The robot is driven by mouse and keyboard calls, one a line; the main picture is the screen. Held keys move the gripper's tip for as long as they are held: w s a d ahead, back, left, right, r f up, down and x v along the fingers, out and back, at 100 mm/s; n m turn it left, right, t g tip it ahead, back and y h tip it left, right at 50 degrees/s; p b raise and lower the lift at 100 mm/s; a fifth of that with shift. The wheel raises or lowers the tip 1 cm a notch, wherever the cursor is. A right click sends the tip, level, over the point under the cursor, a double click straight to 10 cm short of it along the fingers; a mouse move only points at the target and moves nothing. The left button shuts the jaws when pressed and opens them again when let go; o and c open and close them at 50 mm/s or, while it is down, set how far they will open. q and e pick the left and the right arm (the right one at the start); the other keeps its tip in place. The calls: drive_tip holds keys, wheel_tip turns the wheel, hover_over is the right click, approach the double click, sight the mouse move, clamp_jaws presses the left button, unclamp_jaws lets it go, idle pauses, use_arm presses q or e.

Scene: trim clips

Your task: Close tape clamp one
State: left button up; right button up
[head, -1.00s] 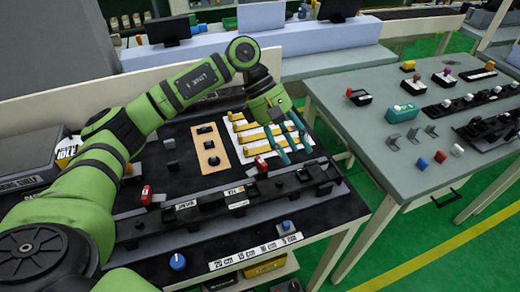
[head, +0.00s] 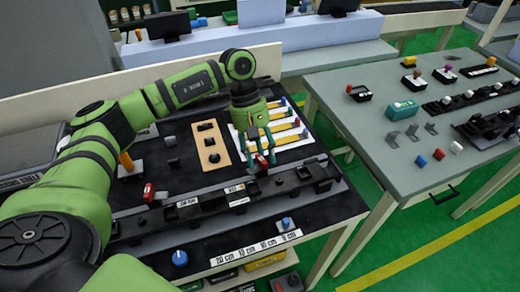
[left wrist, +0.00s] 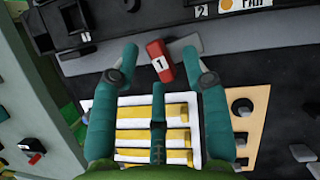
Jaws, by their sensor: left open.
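Tape clamp one is a red lever (left wrist: 159,62) with a white label reading 1. In the left wrist view it lies slightly tilted between the tips of my left gripper (left wrist: 166,78), which is open and apart from it on both sides. In the head view the clamp (head: 263,161) is largely hidden behind the teal fingers of my left gripper (head: 257,158), at the rear edge of the black rail (head: 215,203). Whether the lever is raised or flat is hard to tell. My right gripper is in neither view.
A second red lever (head: 148,192) stands further left by the rail. A white board with yellow strips (head: 287,137) lies behind the gripper, and a tan board (head: 209,157) lies left of it. A blue knob (head: 180,258) sits at the front edge. A grey table (head: 345,130) stands right.

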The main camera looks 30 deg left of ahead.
use_arm(q)
clamp_jaws()
drive_tip(key=shift+s+a+f+n+t+b, duration=0.15)
drive_tip(key=shift+n+t+b, duration=0.25)
drive_tip(key=shift+n+b, duration=0.7)
drive_tip(key=n+b, duration=0.2)
drive_tip(key=n+t+b, duration=0.1)
drive_tip(key=n+b, duration=0.1)
drive_tip(key=shift+s+f+t, duration=0.1)
drive_tip(key=shift+s+t, duration=0.1)
drive_tip(key=shift+t, duration=0.1)
drive_tip(key=n+b, duration=0.1)
drive_tip(key=n+t+b, duration=0.1)
drive_tip(key=n, duration=0.1)
drive_tip(key=n+b, duration=0.1)
drive_tip(key=shift+s+n+t, duration=0.25)
drive_tip(key=shift+n+t, duration=0.15)
drive_tip(key=shift+s+r+n+t+y+b, duration=0.15)
drive_tip(key=shift+n+t+y+b, duration=0.15)
drive_tip(key=shift+n+b, duration=0.55)
drive_tip(key=shift+s+r+n+t+y+b, duration=0.1)
drive_tip(key=shift+n+t+y+b, duration=0.15)
drive_tip(key=shift+n+b, duration=0.6)
drive_tip(key=shift+n, duration=0.4)
drive_tip(key=shift+p, duration=0.3)
